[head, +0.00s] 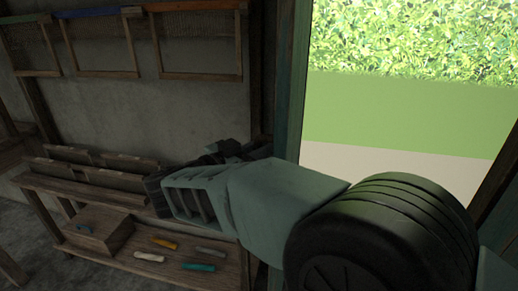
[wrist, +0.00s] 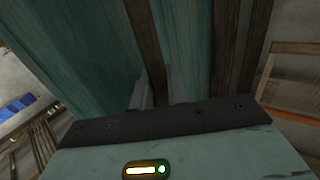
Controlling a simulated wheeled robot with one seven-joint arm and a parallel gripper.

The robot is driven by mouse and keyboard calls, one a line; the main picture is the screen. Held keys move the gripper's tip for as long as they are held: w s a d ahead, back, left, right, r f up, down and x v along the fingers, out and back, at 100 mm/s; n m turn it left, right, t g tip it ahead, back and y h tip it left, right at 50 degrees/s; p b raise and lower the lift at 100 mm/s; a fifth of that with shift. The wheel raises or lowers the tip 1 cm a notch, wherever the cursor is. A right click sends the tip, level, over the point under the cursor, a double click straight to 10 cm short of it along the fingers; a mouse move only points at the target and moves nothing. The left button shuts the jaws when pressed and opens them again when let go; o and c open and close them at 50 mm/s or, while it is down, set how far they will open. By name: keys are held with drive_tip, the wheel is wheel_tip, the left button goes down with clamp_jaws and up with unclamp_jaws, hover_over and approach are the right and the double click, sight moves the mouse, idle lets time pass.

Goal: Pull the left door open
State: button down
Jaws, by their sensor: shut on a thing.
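The left door shows in the wrist view as worn teal boards (wrist: 70,50) with a dark brown upright strip (wrist: 143,35). In the head view a narrow teal upright (head: 291,80) at the left of the opening seems to be this door, nearly edge-on. My gripper (wrist: 160,88) is shut on the brown strip, with one finger at each side of it. In the head view my arm hides the fingertips and the point of contact.
The doorway opens onto pale ground, grass (head: 400,110) and a hedge (head: 420,35). At the left, a low wooden bench (head: 130,255) holds a wooden box (head: 98,232) and several small coloured tools. Wooden frames (head: 200,40) hang on the grey wall.

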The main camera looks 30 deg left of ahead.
drive_tip(key=shift+s, duration=0.15)
drive_tip(key=c, duration=1.4)
unclamp_jaws()
drive_tip(key=shift+c, duration=0.2)
drive_tip(key=b+v, duration=0.2)
drive_tip(key=v, duration=1.5)
drive_tip(key=shift+s, duration=0.25)
drive_tip(key=shift+r, duration=0.1)
